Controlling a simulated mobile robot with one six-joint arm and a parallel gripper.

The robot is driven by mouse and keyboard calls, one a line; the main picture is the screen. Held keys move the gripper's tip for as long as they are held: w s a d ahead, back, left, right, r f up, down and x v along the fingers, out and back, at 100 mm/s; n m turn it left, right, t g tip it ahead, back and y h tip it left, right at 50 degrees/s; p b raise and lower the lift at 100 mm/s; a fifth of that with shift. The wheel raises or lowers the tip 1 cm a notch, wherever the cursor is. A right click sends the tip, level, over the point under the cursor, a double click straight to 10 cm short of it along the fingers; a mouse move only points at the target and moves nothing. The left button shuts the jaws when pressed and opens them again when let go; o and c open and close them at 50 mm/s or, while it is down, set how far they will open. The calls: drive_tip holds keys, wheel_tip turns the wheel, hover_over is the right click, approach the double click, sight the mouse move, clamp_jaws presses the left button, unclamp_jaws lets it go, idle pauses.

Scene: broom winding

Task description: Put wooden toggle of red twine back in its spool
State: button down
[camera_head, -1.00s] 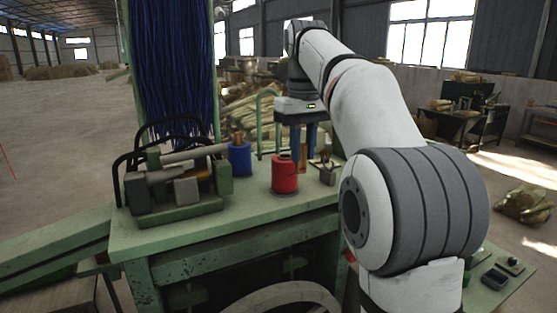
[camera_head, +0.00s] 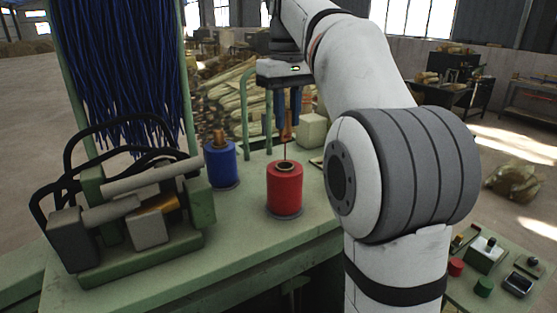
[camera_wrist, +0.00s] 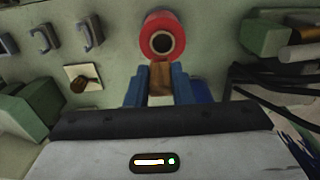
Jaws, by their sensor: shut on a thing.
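The red twine spool (camera_head: 285,192) stands upright on the green bench, with a dark hole in its top. In the wrist view the spool (camera_wrist: 147,27) shows its open centre just beyond the fingertips. My gripper (camera_head: 287,126) is shut on the wooden toggle (camera_head: 287,132) and holds it above the spool. A thin red strand runs down from the toggle to the spool's top. The toggle (camera_wrist: 160,78) also shows between the blue fingers in the wrist view, apart from the spool.
A blue spool (camera_head: 221,164) with a wooden toggle in its top stands to the left. A green clamp machine (camera_head: 140,215) with black hoses fills the bench's left. A pale green block (camera_head: 312,130) sits behind. Free bench (camera_head: 235,225) lies in front of the spools.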

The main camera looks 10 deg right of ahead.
sight(286, 134)
drive_tip(key=f, duration=0.3)
drive_tip(key=shift+s+a, duration=0.15)
drive_tip(key=shift+s, duration=0.15)
drive_tip(key=shift+w+f, duration=0.15)
drive_tip(key=shift+f, duration=2.4)
drive_tip(key=shift+f, duration=0.15)
drive_tip(key=c, duration=1.3)
unclamp_jaws()
drive_tip(key=shift+o, duration=0.2)
